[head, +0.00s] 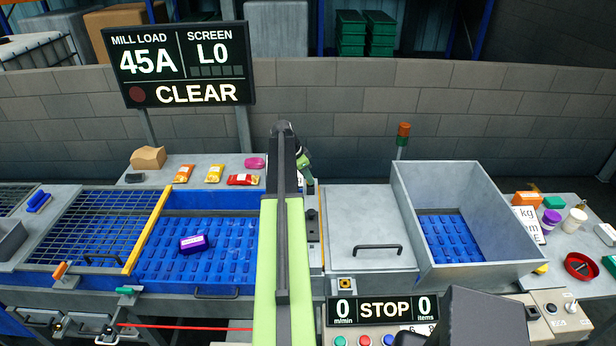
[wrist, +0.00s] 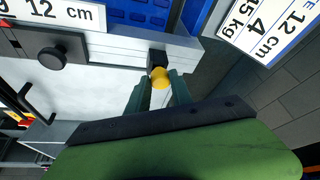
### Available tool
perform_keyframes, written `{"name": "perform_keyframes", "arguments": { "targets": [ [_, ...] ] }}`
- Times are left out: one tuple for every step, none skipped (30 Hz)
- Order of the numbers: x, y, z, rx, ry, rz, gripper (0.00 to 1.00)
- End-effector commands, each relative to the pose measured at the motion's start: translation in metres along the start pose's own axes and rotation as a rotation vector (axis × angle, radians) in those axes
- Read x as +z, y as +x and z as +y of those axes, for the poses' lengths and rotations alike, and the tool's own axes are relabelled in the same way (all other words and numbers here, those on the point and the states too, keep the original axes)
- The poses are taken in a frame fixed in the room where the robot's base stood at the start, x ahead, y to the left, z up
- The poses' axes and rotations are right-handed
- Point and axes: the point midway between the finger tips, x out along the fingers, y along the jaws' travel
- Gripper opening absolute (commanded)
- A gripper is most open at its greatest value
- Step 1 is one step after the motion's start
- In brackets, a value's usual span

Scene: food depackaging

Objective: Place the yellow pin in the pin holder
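The yellow pin (wrist: 160,78) shows as a round yellow head between the two green fingertips of my gripper (wrist: 160,84) in the wrist view. The fingers sit close on both sides of it, and it appears to be held. A small black block (wrist: 157,58) lies just beyond the pin, at the edge of a pale grey metal strip; it may be the pin holder. Whether the pin's lower end touches or enters it is hidden. In the head view my arm hides the pin and the fingertips.
A black plate with a round knob (wrist: 52,57) lies left in the wrist view. In the head view, a blue perforated bed (head: 215,235) with a purple packet (head: 194,244) lies left of my arm. A grey lid (head: 362,225) and a tall metal hopper (head: 478,210) stand right.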

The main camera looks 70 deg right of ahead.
Motion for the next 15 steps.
{"name": "perform_keyframes", "arguments": {
  "targets": [
    [-0.0002, -0.0002, 0.0001, 0.0, 0.0, 0.0, 0.34],
    [-0.0002, -0.0002, 0.0001, 0.0, 0.0, 0.0, 0.38],
    [-0.0002, -0.0002, 0.0001, 0.0, 0.0, 0.0, 0.43],
    [-0.0002, -0.0002, 0.0001, 0.0, 0.0, 0.0, 0.47],
    [-0.0003, -0.0002, 0.0001, 0.0, 0.0, 0.0, 0.48],
    [-0.0003, -0.0002, 0.0001, 0.0, 0.0, 0.0, 0.48],
    [-0.0003, -0.0002, 0.0001, 0.0, 0.0, 0.0, 0.48],
    [-0.0003, -0.0002, 0.0001, 0.0, 0.0, 0.0, 0.48],
    [-0.0003, -0.0002, 0.0001, 0.0, 0.0, 0.0, 0.48],
    [-0.0003, -0.0002, 0.0001, 0.0, 0.0, 0.0, 0.48],
    [-0.0004, -0.0002, 0.0001, 0.0, 0.0, 0.0, 0.48],
    [-0.0004, -0.0003, 0.0001, 0.0, 0.0, 0.0, 0.48],
    [-0.0006, -0.0006, 0.0002, 0.0, 0.0, 0.0, 0.48],
    [-0.0009, -0.0014, 0.0002, 0.0, 0.0, 0.0, 0.48],
    [-0.0016, -0.003, 0.0001, 0.0, 0.0, 0.0, 0.48]
  ]
}}
